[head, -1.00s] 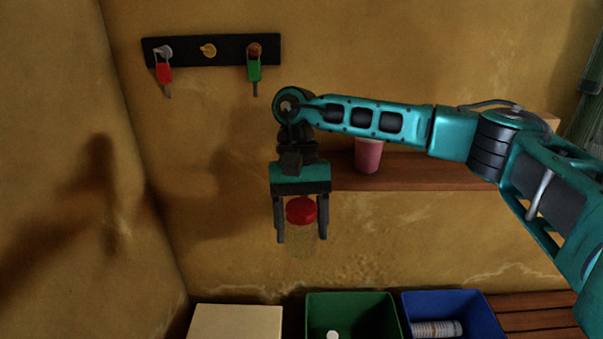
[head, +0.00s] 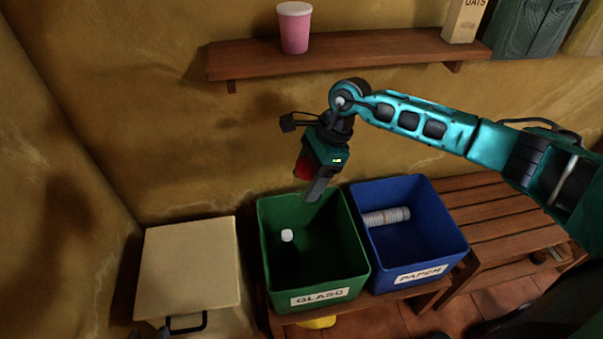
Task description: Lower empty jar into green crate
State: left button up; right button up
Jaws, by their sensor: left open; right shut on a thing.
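My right gripper (head: 318,188) is shut on the jar and tilted, its fingers pointing down over the back of the green crate. The jar's red lid (head: 302,168) shows at the gripper's left side; its clear body is mostly hidden or hard to make out. The green crate (head: 330,288), labelled GLASS, stands open below, with a small white round thing (head: 287,235) inside. I cannot tell whether the jar's bottom is below the crate's rim. My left gripper (head: 150,333) barely shows at the bottom edge, open, near the cream box.
A blue crate (head: 440,250), labelled PAPER, holds a pale ribbed roll (head: 386,216) right of the green crate. A cream box (head: 188,260) with a black handle stands left. A shelf (head: 350,55) above holds a pink cup (head: 294,28) and an oats carton (head: 464,20).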

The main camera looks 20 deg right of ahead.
jog(key=w+d+f+m+t+h+b, duration=0.1)
jog(key=d+f+m+t+h+b, duration=0.2)
jog(key=d+f+m, duration=0.65)
pick_arm(q)
notch_tip(320, 180, down, 8)
jog(key=w+d+b, duration=0.1)
jog(key=d+b, duration=0.1)
jog(key=b, duration=0.5)
jog(key=shift+h+b, duration=0.3)
jog(key=shift+b, duration=0.1)
pick_arm(e)
notch_tip(320, 180, down, 8)
jog(key=a+m, duration=0.1)
jog(key=shift+w+t+y, duration=0.15)
jog(key=shift+t+y, duration=0.15)
jog(key=shift+y, duration=0.1)
pick_arm(q)
jog(key=shift+d, duration=0.1)
pick_arm(e)
jog(key=shift+w+a, duration=0.1)
jog(key=shift+w, duration=0.05)
pick_arm(q)
jog(key=shift+f, duration=0.15)
pick_arm(e)
jog(key=shift+w+a, duration=0.1)
jog(key=shift+w, duration=0.05)
pick_arm(q)
jog(key=shift+a, duration=0.2)
